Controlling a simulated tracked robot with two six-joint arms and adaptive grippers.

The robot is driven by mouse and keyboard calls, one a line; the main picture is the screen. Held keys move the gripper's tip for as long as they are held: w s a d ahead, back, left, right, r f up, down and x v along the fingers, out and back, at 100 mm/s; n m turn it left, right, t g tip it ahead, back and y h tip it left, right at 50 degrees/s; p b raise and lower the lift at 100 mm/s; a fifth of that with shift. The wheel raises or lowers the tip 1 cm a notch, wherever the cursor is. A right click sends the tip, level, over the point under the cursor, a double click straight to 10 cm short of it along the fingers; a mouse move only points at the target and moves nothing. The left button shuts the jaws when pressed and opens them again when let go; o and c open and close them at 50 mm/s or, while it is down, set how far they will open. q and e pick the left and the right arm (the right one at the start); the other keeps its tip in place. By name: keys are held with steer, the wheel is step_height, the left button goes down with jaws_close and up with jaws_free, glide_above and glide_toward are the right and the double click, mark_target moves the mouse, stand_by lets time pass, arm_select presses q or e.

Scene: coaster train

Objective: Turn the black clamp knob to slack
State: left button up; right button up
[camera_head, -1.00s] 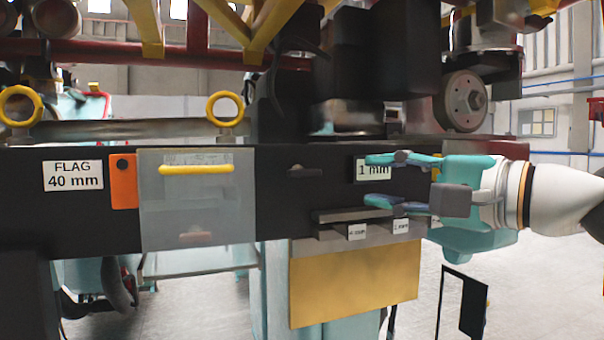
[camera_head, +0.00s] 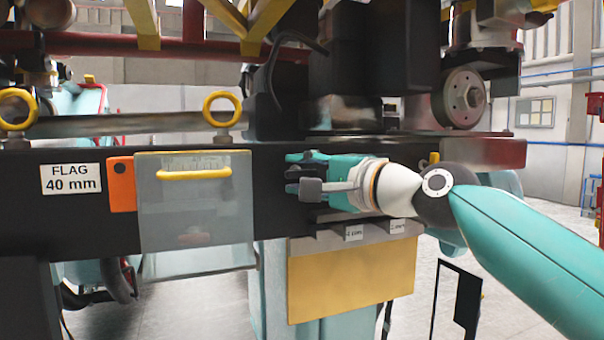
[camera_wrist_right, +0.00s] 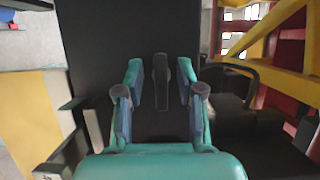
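The black clamp knob (camera_wrist_right: 161,82) is a dark bar on the face of the black beam (camera_wrist_right: 110,35). In the right wrist view it stands upright between the two fingers of my right gripper (camera_wrist_right: 161,95). A gap shows on each side of it, so the gripper is open around or just in front of the knob, not closed on it. I cannot tell the exact depth. In the head view my right gripper (camera_head: 298,176) is at the beam's face and hides the knob. My left gripper is not in view.
A clear cover with a yellow handle (camera_head: 194,174) and an orange tag (camera_head: 122,184) are on the beam to the left. A ledge with small labels (camera_head: 354,232) sits just below my right gripper, above a tan panel (camera_head: 350,275). Yellow and red framework (camera_head: 240,25) is overhead.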

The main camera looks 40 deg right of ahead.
steer(key=shift+c, duration=0.3)
jaws_close()
